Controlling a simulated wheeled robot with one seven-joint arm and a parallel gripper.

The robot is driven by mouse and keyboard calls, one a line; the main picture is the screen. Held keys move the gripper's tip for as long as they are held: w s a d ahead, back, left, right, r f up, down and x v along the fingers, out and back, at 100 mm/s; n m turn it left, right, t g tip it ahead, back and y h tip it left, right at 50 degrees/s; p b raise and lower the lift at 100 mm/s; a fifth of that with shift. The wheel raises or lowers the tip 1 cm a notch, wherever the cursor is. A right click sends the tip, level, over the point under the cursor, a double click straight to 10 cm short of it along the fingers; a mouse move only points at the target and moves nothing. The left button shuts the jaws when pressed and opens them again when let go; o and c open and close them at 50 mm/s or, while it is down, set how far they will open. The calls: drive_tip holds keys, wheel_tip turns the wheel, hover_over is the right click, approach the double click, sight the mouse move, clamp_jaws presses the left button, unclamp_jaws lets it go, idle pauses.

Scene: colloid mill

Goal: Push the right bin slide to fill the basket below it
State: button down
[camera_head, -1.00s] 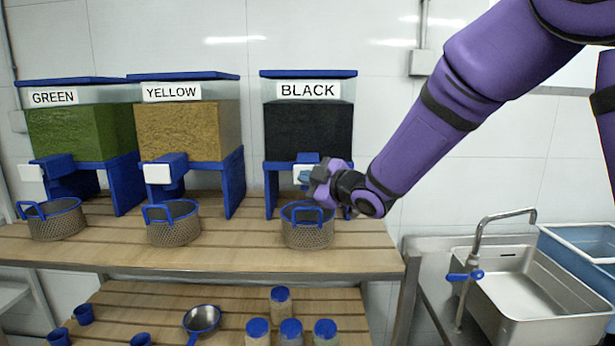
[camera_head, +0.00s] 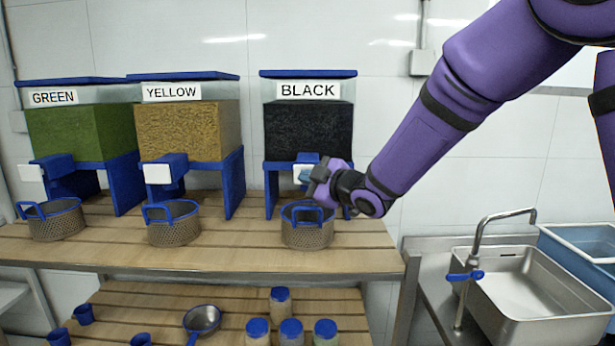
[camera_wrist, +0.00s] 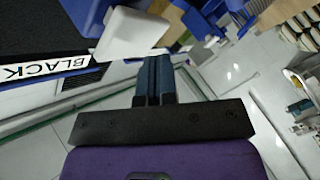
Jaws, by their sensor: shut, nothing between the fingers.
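The right bin (camera_head: 308,128), labelled BLACK, holds dark material on a blue stand. Its slide, a blue block with a white front plate (camera_head: 299,174), sits low on the bin's front and is partly covered by my gripper. The white plate also shows in the wrist view (camera_wrist: 130,36), just beyond the fingers. My gripper (camera_head: 306,177) is shut and empty, its tips close to the slide; I cannot tell whether they touch. The wire basket (camera_head: 307,236) with a blue rim and handle stands below the slide. Its inside looks dark, and its contents cannot be made out.
The green bin (camera_head: 80,132) and yellow bin (camera_head: 187,130) stand to the left, each with a basket in front. All stand on a wooden shelf (camera_head: 225,252). Jars, cups and a pan are on the lower shelf. A sink (camera_head: 535,295) with a tap is at right.

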drive_tip(key=shift+w, duration=0.3)
drive_tip(key=shift+w+d, duration=0.1)
drive_tip(key=shift+w, duration=0.9)
idle(1.2)
drive_tip(key=shift+s, duration=1.4)
drive_tip(key=s, duration=0.5)
idle(0.7)
